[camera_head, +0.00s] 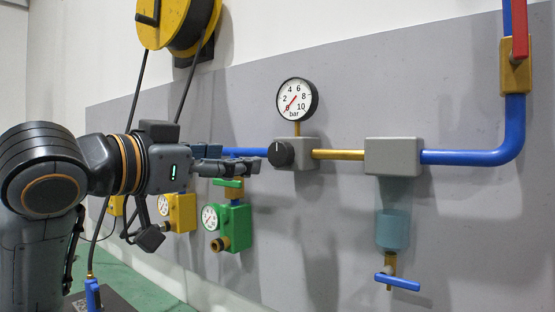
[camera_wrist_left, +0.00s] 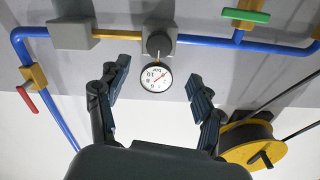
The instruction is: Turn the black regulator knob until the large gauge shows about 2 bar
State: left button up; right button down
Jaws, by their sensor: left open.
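The black regulator knob (camera_head: 281,153) sits on the left face of a grey regulator block on the wall, with a light mark on its face. In the left wrist view the knob (camera_wrist_left: 159,43) is at top centre. The large gauge (camera_head: 297,99) stands above the block; its red needle points lower left, near the bottom of the scale, below 2. The gauge also shows, upside down, in the wrist view (camera_wrist_left: 157,77). My left gripper (camera_head: 258,160) is open and empty, its fingers pointing at the knob, seemingly a little short of it. My right gripper is not in view.
A blue pipe runs behind my fingers. A green valve unit (camera_head: 233,228) with a small gauge hangs below, and a yellow one (camera_head: 181,213) further left. A grey filter block (camera_head: 393,156) is to the right. A yellow hose reel (camera_head: 180,22) is above.

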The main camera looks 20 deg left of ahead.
pick_arm(q)
send_near(276, 157)
jog(key=x, duration=0.3)
jog(key=p+x, duration=0.1)
jog(key=x, duration=0.4)
jog(key=shift+w+d+p, duration=0.15)
jog(key=shift+w+p, duration=0.05)
jog(key=shift+p, duration=0.15)
jog(key=shift+w+d, duration=0.2)
jog(key=shift+w, duration=0.35)
jog(key=shift+c, duration=0.8)
jog(key=c, duration=1)
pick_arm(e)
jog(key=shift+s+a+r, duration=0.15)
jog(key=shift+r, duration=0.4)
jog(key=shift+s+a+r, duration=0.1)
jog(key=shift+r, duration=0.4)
